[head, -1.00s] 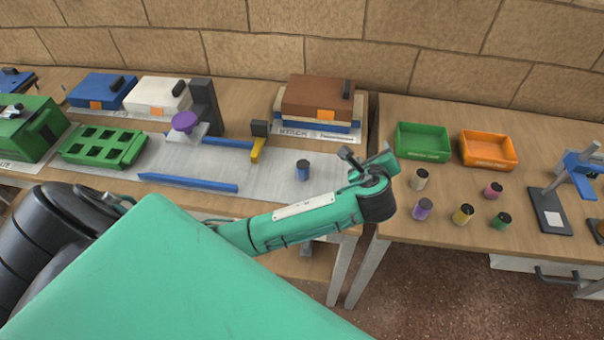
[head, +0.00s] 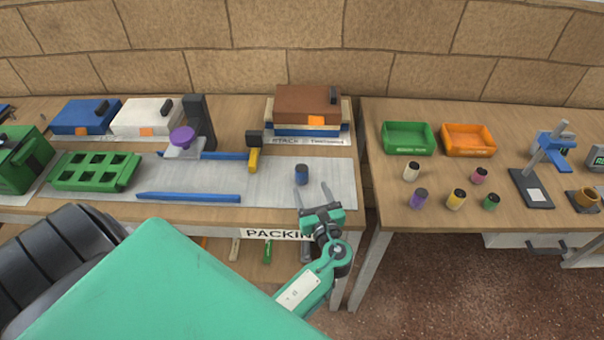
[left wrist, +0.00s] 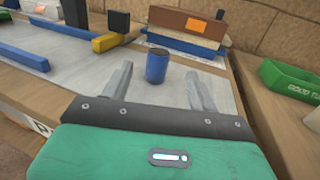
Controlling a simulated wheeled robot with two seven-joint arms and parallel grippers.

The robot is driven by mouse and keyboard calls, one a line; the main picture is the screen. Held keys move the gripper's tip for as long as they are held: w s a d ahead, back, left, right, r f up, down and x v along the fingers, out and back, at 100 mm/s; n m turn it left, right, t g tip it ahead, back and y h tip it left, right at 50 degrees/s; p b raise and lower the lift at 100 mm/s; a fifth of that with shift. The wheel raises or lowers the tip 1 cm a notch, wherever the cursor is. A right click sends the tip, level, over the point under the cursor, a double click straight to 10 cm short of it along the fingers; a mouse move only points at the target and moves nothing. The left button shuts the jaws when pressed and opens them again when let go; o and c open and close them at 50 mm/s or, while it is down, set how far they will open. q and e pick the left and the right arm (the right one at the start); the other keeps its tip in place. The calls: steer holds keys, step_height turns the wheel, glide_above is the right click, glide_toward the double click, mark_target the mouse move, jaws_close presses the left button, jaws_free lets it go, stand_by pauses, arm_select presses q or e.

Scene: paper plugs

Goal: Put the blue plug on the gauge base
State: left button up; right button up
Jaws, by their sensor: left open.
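The blue plug (head: 302,176), a small upright cylinder with a dark top, stands on the grey mat of the left table. It also shows in the left wrist view (left wrist: 157,66), ahead of and between the two fingers. My left gripper (head: 312,190) is open and empty at the mat's front edge, its fingers pointing toward the plug with a gap left before it. A stand with a dark base and white pad (head: 538,195) is on the right table; it may be the gauge base, but I cannot tell for sure. My right gripper is not visible.
Blue rails (head: 188,197) and a yellow-and-black stop (head: 254,157) lie left of the plug. Stacked boxes (head: 308,105) stand behind it. The right table holds several other plugs, a green bin (head: 408,139) and an orange bin (head: 468,141). A gap separates the tables.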

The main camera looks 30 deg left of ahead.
mark_target(304, 173)
arm_select(q)
steer(key=x, duration=0.4)
steer(key=shift+w+a+p, duration=0.2)
steer(key=shift+a+p, duration=0.05)
steer(key=shift+p, duration=0.05)
steer(key=shift+w+a, duration=0.15)
steer(key=shift+a, duration=0.05)
steer(key=x, duration=0.1)
steer(key=p+x, duration=0.1)
steer(key=x, duration=0.2)
steer(key=shift+w+a+f, duration=0.25)
steer(key=shift+a+f, duration=0.05)
steer(key=shift+f, duration=0.05)
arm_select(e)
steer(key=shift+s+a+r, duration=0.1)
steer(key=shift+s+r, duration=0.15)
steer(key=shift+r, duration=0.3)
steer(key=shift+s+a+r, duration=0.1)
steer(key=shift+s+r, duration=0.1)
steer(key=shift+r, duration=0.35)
arm_select(q)
steer(key=shift+c, duration=1.3)
steer(key=c, duration=0.9)
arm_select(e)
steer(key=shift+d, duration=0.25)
arm_select(q)
steer(key=shift+o, duration=0.2)
steer(key=shift+r, duration=0.1)
